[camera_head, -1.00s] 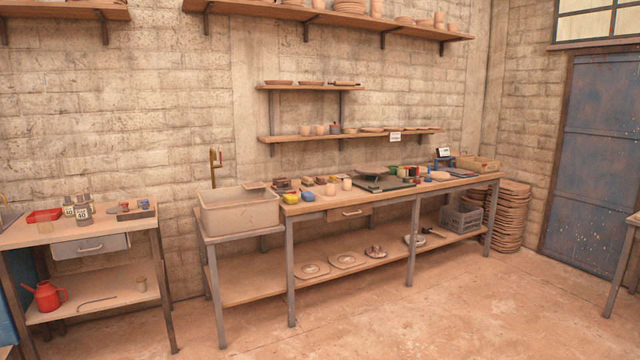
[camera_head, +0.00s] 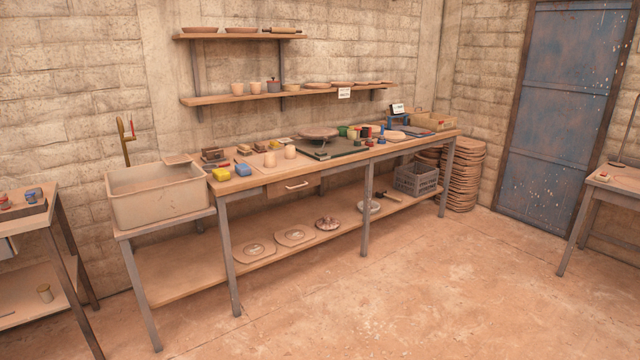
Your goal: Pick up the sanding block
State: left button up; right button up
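Neither of my grippers is in view. Small block-like items lie at the left end of the long workbench (camera_head: 340,163), and I cannot tell which one is the sanding block. Among them are brown blocks (camera_head: 212,155), a yellow block (camera_head: 221,174) and a blue block (camera_head: 243,169). They are too small to make out in detail. Nothing is touching them.
A big basin (camera_head: 155,205) stands left of the workbench, and a smaller table (camera_head: 30,222) is at the left edge. Pots, a dark board and a crate (camera_head: 415,178) are farther right. The floor (camera_head: 400,290) in front is clear.

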aim_at(259, 148)
jog(key=i, duration=3.3)
